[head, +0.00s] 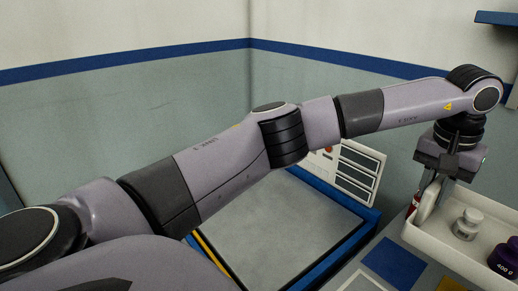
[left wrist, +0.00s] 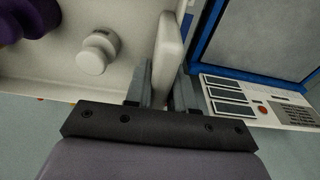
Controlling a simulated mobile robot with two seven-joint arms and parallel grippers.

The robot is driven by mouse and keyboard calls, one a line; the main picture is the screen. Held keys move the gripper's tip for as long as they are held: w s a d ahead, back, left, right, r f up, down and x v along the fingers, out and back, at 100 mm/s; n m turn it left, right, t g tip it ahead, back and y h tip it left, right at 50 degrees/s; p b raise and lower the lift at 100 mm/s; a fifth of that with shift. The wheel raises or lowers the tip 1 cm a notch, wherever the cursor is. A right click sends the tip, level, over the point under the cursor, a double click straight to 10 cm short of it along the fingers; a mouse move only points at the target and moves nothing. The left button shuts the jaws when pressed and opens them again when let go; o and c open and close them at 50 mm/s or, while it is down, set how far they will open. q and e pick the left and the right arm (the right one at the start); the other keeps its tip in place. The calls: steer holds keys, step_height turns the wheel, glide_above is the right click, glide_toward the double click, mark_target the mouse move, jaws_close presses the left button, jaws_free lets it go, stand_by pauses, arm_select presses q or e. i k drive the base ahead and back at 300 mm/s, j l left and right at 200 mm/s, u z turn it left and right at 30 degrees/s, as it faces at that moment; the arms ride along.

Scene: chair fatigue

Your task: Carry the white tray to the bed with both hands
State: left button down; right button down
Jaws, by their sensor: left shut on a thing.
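The white tray (head: 440,245) is at the right edge of the head view, partly cut off. My left gripper (head: 427,197) points down at its left end and is shut on the tray's raised rim. In the left wrist view the two fingers (left wrist: 164,92) stand on either side of the tray's white wall (left wrist: 170,45). A white weight (head: 467,224) and a purple weight marked 400 g (head: 505,258) are in the tray. A flat grey bed (head: 290,225) in a blue frame lies left of the tray. My right gripper is not seen.
A control panel (head: 348,172) with a red button stands at the bed's back right edge. A surface with blue and yellow squares (head: 396,260) is beside the tray. A blue shelf (head: 497,18) is at the upper right. The bed's visible top is bare.

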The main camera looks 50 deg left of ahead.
mark_target(270, 213)
steer(key=k+j+u, duration=0.1)
steer(key=j, duration=0.25)
steer(key=k+j, duration=0.15)
steer(key=j, duration=0.15)
steer(key=k+j+u, duration=0.15)
steer(key=j, duration=0.2)
steer(key=i+j+u, duration=0.1)
steer(key=j, duration=0.3)
steer(key=i+j+u, duration=0.15)
steer(key=i+j, duration=0.2)
